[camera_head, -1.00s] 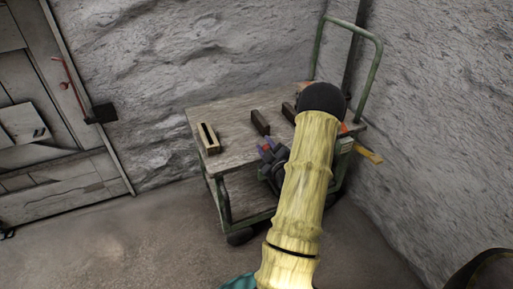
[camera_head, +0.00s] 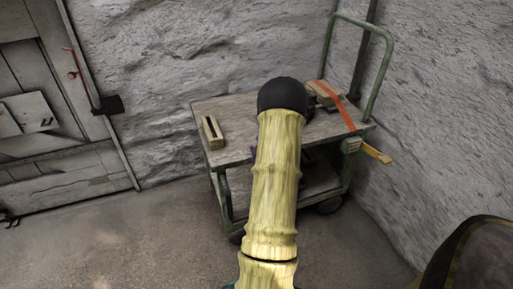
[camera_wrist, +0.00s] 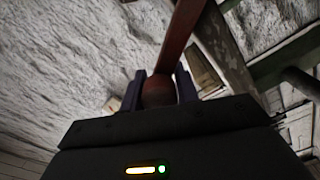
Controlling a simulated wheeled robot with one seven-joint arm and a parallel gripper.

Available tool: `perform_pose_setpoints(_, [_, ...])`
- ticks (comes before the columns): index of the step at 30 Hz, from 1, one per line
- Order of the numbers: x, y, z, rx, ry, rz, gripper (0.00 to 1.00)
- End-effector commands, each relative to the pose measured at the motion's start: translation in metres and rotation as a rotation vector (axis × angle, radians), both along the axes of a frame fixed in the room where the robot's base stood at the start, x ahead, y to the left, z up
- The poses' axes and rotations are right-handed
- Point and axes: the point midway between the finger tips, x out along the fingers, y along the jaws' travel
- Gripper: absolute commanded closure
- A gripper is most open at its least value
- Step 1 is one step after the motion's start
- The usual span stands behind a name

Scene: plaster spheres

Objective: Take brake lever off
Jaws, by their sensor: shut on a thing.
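My gripper (camera_wrist: 160,90) is shut on the rounded, dark red end of a red bar (camera_wrist: 182,38), which looks like the brake lever. The bar runs up out of the wrist view between my bluish fingers. In the head view my arm hides most of my gripper and its hold. A cart (camera_head: 232,112) with a wooden top and green tube frame stands by the back wall. An orange-red strip (camera_head: 338,105) lies slantwise over its right end. Whether this strip is the held bar, I cannot tell.
A pale slotted block (camera_head: 212,132) stands on the cart's left end. A yellow handle (camera_head: 376,153) sticks out at its right corner. A grey door (camera_head: 40,110) is at the left. Bare floor (camera_head: 130,235) lies in front.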

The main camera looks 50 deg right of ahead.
Motion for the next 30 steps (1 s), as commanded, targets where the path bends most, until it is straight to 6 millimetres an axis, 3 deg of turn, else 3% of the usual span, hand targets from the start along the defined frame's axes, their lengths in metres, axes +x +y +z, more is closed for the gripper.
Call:
perform_pose_setpoints(6, [-0.005, 0.000, -0.008, 0.012, 0.020, -0.010, 1.00])
perform_pose_setpoints(7, [-0.005, 0.000, -0.008, 0.012, 0.020, -0.009, 0.63])
perform_pose_setpoints(9, [-0.004, 0.000, -0.007, 0.011, 0.018, -0.008, 0.50])
perform_pose_setpoints(20, [-0.003, 0.003, -0.003, 0.007, 0.009, 0.000, 0.49])
perform_pose_setpoints(26, [-0.020, 0.015, -0.003, 0.010, 0.009, 0.004, 0.49])
perform_pose_setpoints(30, [-0.044, 0.026, -0.003, 0.010, 0.011, 0.001, 0.49])
